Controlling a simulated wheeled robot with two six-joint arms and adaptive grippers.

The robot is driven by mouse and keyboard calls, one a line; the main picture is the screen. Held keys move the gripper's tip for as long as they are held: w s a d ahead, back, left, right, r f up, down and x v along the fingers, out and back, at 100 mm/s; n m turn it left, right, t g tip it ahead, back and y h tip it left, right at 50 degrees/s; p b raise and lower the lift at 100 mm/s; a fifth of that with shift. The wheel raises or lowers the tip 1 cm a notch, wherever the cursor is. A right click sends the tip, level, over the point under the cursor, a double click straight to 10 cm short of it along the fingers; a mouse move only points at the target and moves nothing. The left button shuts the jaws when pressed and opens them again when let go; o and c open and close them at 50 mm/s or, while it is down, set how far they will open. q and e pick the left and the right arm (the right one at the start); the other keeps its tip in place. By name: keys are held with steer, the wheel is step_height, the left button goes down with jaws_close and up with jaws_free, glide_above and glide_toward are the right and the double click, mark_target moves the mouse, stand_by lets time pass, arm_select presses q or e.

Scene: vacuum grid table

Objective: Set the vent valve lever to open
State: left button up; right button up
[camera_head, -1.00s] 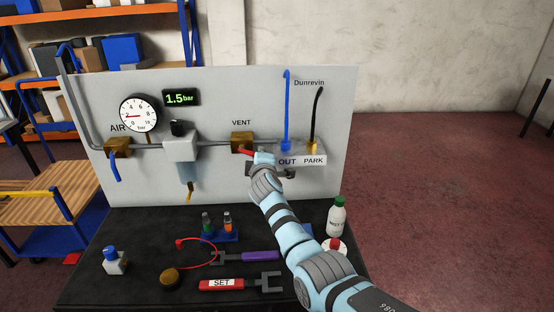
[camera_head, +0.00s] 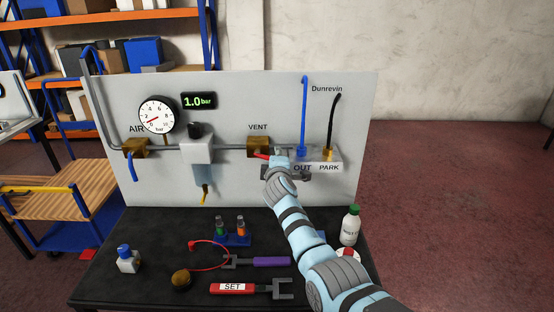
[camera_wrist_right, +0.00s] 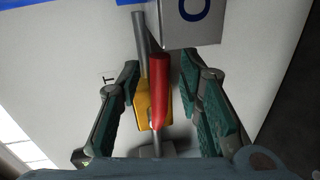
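The vent valve is a brass block (camera_head: 258,146) on the grey pipe under the VENT label. Its red lever (camera_head: 261,156) points right and slightly down from the block, roughly along the pipe. My right gripper (camera_head: 279,163) is at the panel, just right of the valve, and partly covers the lever's end. In the right wrist view, the red lever (camera_wrist_right: 159,85) lies between the two spread fingers of my right gripper (camera_wrist_right: 160,75), with gaps on both sides. The brass valve body (camera_wrist_right: 141,103) is beside the lever. My left gripper is not in view.
The pressure display (camera_head: 199,101) reads 1.0 bar beside a round gauge (camera_head: 157,115). The OUT and PARK block (camera_head: 325,166) with blue and black hoses is close right of my gripper. A red SET fork tool (camera_head: 240,288), a purple-handled tool (camera_head: 270,261) and bottles lie or stand on the black table.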

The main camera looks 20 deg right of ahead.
steer(key=v, duration=1.2)
